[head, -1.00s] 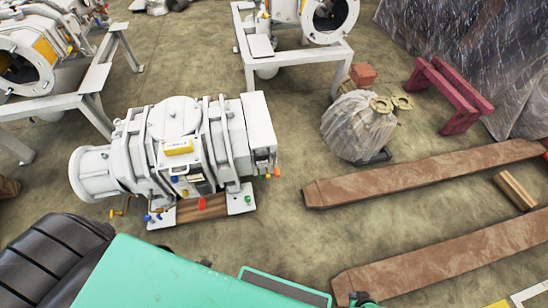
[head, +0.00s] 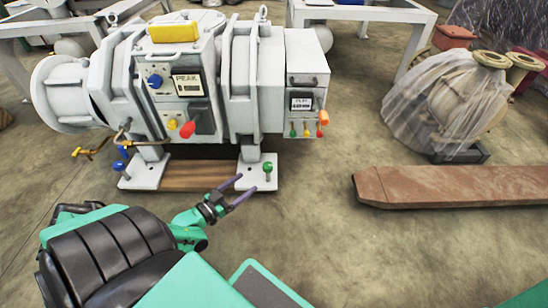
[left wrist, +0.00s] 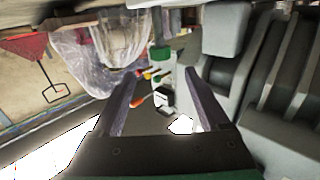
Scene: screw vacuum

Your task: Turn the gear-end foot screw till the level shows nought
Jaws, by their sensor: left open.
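The white vacuum pump (head: 175,85) stands on two white foot plates. On its right foot plate (head: 250,182) a foot screw with a green knob (head: 268,167) stands upright. A green knob (left wrist: 160,53) also shows in the left wrist view, ahead of and between the fingers. My left gripper (head: 248,184) is open and empty, low beside the right foot plate, its fingers pointing toward the green knob without closing on it. A small display (head: 301,104) sits on the right end housing; its reading is too small to tell. My right gripper is out of view.
A PEAK display panel (head: 187,86) and a red handle (head: 187,129) are on the pump's front. Blue (head: 120,166) and yellow fittings are at its left foot. A brown beam (head: 460,186) and a plastic-wrapped machine (head: 445,110) are to the right. Floor between is clear.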

